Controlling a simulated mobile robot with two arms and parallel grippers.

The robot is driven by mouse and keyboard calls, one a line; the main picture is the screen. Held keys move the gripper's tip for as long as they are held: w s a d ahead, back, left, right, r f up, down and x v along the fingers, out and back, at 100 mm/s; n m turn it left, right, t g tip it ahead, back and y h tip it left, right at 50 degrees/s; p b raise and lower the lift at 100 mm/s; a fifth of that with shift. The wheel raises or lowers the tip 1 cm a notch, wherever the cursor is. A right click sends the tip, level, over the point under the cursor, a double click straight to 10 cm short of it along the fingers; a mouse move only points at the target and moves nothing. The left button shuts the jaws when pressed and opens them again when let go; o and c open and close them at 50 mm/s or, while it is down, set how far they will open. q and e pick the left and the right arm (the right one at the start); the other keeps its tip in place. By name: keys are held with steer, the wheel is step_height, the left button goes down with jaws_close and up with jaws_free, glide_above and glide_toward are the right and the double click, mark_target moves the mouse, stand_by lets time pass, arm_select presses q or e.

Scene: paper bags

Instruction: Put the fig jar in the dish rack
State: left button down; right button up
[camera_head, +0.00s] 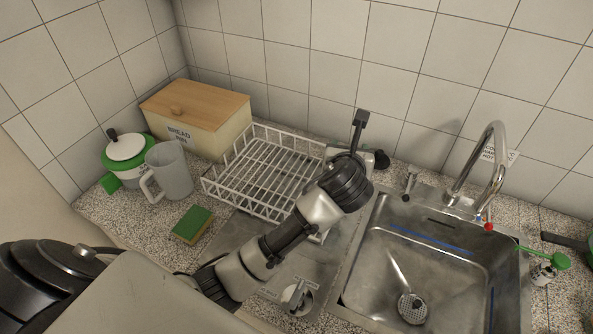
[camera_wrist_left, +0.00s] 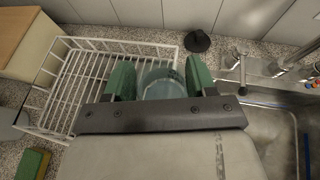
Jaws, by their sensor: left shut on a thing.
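My left gripper (camera_wrist_left: 159,74), with green fingers, is shut on a clear bluish jar (camera_wrist_left: 163,88) in the left wrist view. No label is readable on it, so I cannot confirm it is the fig jar. The white wire dish rack (camera_head: 238,187) stands empty on the counter, left of my left wrist in the head view. It also shows left of the gripper in the left wrist view (camera_wrist_left: 84,92). The jar appears beside the rack's right end; its height is unclear. My right gripper is not in view.
A bread bin (camera_head: 215,125), grey jug (camera_head: 170,171), green-and-white pot (camera_head: 126,148) and sponge (camera_head: 192,225) stand around the rack's left side. The steel sink (camera_head: 440,255) and tap (camera_head: 497,165) lie right. A dark conical object (camera_wrist_left: 197,41) sits near the wall.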

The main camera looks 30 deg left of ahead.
arm_select(q)
steer(key=s+a+f+p, duration=0.2)
steer(key=a+f, duration=0.8)
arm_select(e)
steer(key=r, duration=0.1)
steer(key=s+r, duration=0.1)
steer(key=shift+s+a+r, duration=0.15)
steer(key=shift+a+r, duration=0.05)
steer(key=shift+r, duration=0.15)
arm_select(q)
steer(key=shift+f, duration=0.1)
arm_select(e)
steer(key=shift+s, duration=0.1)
arm_select(q)
steer(key=shift+c, duration=1.7)
jaws_free()
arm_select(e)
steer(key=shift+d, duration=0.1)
